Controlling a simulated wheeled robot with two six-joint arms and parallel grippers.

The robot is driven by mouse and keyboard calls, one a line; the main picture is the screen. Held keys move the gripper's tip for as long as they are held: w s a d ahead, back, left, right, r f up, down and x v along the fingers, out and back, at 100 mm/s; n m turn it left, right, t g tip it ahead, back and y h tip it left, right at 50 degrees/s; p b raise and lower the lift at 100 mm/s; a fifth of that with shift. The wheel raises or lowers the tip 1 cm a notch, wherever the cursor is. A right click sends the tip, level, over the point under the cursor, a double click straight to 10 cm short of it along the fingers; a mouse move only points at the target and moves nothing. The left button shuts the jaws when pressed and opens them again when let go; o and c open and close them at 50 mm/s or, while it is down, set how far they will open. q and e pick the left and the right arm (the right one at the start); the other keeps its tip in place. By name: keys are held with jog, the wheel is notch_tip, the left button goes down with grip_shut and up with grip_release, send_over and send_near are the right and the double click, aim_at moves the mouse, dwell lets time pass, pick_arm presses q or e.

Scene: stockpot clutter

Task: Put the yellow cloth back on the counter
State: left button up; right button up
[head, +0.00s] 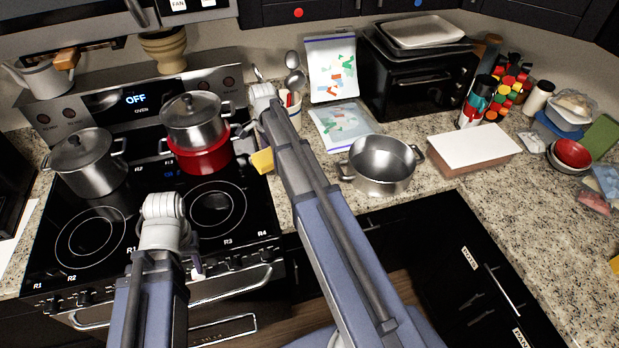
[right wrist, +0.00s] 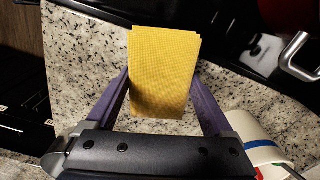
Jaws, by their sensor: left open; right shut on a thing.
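The yellow cloth (head: 262,160) is a small folded rectangle, partly hidden behind my right arm in the head view. It fills the middle of the right wrist view (right wrist: 162,75). My right gripper (head: 248,150) is shut on the cloth, with a finger on each side of it. The cloth is over the speckled granite counter (right wrist: 85,60), close to the stove's right edge; I cannot tell whether it touches the counter. My left gripper (head: 198,268) is open and empty near the stove's front edge.
A steel pot on a red pot (head: 200,165) stands on the stove, left of the cloth. A lidded pot (head: 92,162) is at the left. An open steel pot (head: 380,165) stands on the counter to the right. A utensil cup (head: 290,103) is behind the arm.

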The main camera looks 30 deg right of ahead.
jog(key=s+d+r+m+p, duration=0.3)
jog(key=s+d, duration=0.5)
jog(key=d, duration=0.1)
jog(key=f+b, duration=0.9)
jog(key=b, duration=0.1)
jog(key=shift+w+d+f, duration=0.15)
jog(key=shift+w+f, duration=0.1)
jog(key=shift+f, duration=0.1)
jog(key=shift+f+b, duration=0.2)
jog(key=shift+b, duration=0.1)
jog(key=o, duration=0.9)
jog(key=shift+r, duration=0.1)
notch_tip(320, 180, up, 12)
jog(key=p, duration=1.2)
jog(key=shift+r+p, duration=0.15)
jog(key=shift+p, duration=0.15)
